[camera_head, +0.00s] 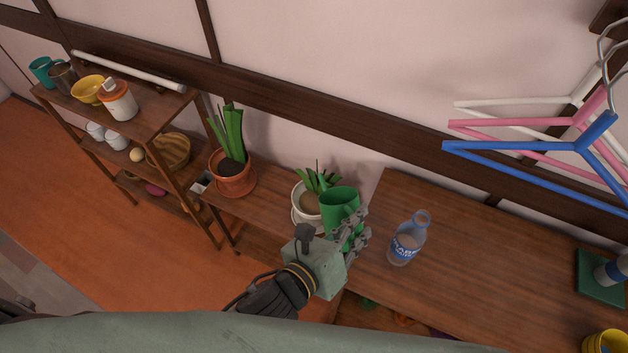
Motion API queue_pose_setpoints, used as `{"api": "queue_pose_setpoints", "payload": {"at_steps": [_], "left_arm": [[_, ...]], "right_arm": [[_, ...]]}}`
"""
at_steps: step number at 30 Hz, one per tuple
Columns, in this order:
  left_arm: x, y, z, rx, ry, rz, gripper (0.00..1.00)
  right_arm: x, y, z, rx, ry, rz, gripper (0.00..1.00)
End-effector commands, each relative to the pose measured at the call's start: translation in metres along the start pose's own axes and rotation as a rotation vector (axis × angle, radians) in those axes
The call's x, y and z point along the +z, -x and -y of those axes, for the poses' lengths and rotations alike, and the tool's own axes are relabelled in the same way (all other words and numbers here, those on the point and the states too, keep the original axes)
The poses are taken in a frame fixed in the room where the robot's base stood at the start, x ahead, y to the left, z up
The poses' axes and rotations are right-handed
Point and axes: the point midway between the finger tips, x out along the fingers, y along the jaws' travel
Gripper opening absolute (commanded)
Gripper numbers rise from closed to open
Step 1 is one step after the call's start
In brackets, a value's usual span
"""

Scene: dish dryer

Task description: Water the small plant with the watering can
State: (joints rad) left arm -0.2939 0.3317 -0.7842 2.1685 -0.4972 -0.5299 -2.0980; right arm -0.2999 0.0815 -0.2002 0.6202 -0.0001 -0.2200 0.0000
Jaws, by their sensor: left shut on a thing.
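The small plant (317,180) has short spiky green leaves and stands in a white pot (298,212) on a wooden surface, at the middle of the head view. My left gripper (357,233) is shut on a green vessel, the watering can (338,203), just right of the small plant. The can overlaps the right side of the pot in the picture. Its top opening shows, but I cannot make out a spout. Its lower part is hidden behind my gripper. I cannot tell whether the can touches the pot. My right gripper is not in view.
A taller plant (231,140) in a terracotta pot stands to the left. A clear bottle (406,240) stands on the wooden table (480,255) to the right. Coloured hangers (540,148) hang at upper right. A shelf (160,108) with cups and bowls stands at far left.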

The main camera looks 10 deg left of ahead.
Motion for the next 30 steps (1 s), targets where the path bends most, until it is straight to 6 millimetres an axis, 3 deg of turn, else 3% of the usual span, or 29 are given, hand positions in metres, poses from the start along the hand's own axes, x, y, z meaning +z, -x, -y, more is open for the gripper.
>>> {"api": "queue_pose_setpoints", "payload": {"at_steps": [30], "left_arm": [[0.0102,-0.0025,-0.0031,-0.002,0.038,-0.023,0.00]], "right_arm": [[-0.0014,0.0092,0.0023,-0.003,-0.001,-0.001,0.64]]}}
